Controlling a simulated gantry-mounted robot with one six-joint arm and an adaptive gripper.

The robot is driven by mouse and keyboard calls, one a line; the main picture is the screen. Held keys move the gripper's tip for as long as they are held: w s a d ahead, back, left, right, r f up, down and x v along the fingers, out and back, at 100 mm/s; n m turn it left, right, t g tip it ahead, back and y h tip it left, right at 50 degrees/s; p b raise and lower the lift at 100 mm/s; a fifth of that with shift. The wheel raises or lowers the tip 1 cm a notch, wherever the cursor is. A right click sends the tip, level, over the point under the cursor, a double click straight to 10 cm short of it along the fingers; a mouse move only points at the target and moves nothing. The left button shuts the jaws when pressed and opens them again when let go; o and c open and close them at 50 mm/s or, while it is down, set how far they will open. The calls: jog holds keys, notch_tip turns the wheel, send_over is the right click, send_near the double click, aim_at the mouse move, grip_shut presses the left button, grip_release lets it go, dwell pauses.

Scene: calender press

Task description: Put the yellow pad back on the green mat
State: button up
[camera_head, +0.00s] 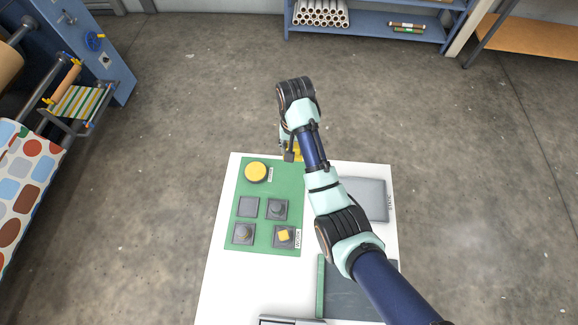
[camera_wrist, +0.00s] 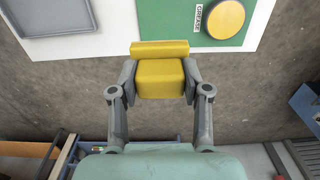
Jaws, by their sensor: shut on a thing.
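My gripper (camera_wrist: 160,82) is shut on the yellow pad (camera_wrist: 160,48), a yellow block with a wider flat strip at its far end. In the head view only a bit of the yellow pad (camera_head: 299,146) shows beside my gripper (camera_head: 291,150), the rest hidden by my arm. They are at the far edge of the white table, near the far right corner of the green mat (camera_head: 232,180). The green mat also shows at the top of the wrist view (camera_wrist: 165,25), beyond the pad. Whether the pad is above the mat's edge or just off it, I cannot tell.
A grey tray (camera_head: 368,198) lies right of the mat, partly behind my arm. Bare floor lies beyond the table.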

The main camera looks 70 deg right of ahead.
notch_tip(320, 180, down, 18)
jog(key=b, duration=0.3)
jog(key=shift+b, duration=0.35)
jog(key=shift+f, duration=0.1)
jog(key=o, duration=1)
notch_tip(320, 180, up, 12)
jog(key=p, duration=0.3)
jog(key=shift+r, duration=0.2)
jog(key=shift+a, duration=0.1)
